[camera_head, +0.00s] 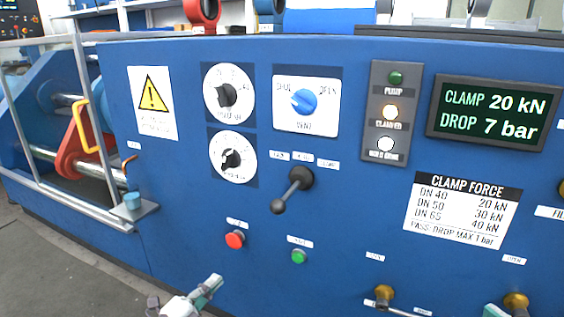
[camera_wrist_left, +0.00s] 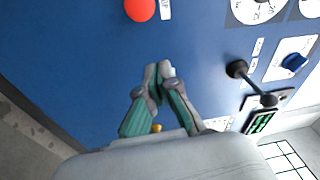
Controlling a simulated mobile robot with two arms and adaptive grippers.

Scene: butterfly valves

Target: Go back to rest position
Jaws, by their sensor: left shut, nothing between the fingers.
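My left gripper (camera_head: 210,285) is at the bottom of the head view, in front of the blue control panel (camera_head: 330,225), below the red button (camera_head: 235,240). In the left wrist view its two teal-padded fingers (camera_wrist_left: 159,72) meet at the tips with nothing between them. The panel face fills the view beyond the tips, and the red button (camera_wrist_left: 140,8) is apart from them. A small teal piece at the bottom right edge of the head view looks like my right gripper (camera_head: 494,311); most of it is cut off.
A black lever (camera_head: 292,190) sticks out of the panel, above a green button (camera_head: 299,257). Brass knobs (camera_head: 384,293) project at the lower right. A railing (camera_head: 95,130) and clamp machine stand left. Grey floor (camera_head: 50,270) is open at lower left.

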